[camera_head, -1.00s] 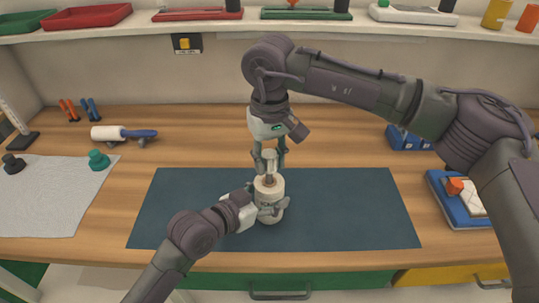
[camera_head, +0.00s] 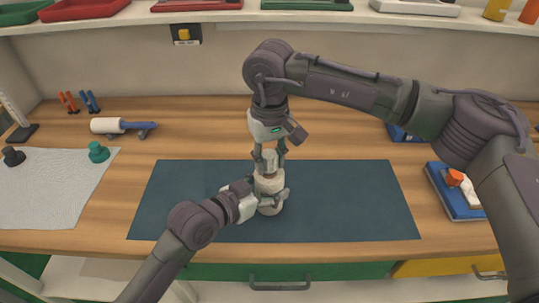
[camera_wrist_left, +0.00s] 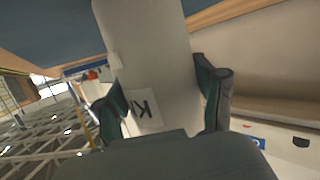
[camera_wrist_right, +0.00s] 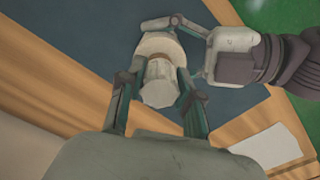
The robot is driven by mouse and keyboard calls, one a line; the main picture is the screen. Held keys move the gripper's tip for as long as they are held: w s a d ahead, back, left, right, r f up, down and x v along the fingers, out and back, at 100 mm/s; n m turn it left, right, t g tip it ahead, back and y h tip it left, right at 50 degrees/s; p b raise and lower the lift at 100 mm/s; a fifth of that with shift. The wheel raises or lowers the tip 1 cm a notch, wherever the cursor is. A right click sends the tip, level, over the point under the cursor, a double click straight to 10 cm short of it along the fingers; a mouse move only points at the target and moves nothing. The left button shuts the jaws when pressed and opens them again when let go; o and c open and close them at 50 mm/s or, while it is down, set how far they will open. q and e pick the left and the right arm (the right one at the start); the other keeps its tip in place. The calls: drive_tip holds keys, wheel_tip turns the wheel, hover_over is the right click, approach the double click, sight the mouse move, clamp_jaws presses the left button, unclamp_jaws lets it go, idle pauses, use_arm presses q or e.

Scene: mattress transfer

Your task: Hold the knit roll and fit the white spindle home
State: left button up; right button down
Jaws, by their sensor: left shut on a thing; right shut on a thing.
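The knit roll (camera_head: 269,184) stands upright over the dark mat, cream coloured. My left gripper (camera_head: 273,200) is shut around its side; the left wrist view shows the roll (camera_wrist_left: 150,60) between both fingers, with a white label bearing a K. The white spindle (camera_head: 269,158) is upright at the top of the roll. My right gripper (camera_head: 269,150) is shut on the spindle from above. In the right wrist view the spindle (camera_wrist_right: 160,88) sits between the fingers, in line with the roll (camera_wrist_right: 158,45). The spindle's lower part is hidden; I cannot tell how deep it sits.
The dark mat (camera_head: 350,200) is mostly clear. A lint roller (camera_head: 115,126) rests on a stand at the left, near a grey cloth (camera_head: 50,190) with a teal knob (camera_head: 98,152). A blue tray (camera_head: 452,195) lies at the right. A shelf (camera_head: 220,17) with trays runs across the back.

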use_arm(q)
drive_tip(key=shift+f, duration=0.1)
use_arm(e)
drive_tip(key=shift+f, duration=0.75)
drive_tip(key=c, duration=0.7)
unclamp_jaws()
drive_tip(key=shift+r, duration=0.1)
wheel_tip(320, 180, up, 12)
drive_tip(key=shift+f, duration=0.1)
use_arm(q)
drive_tip(key=o, duration=1.2)
drive_tip(key=shift+c, duration=0.2)
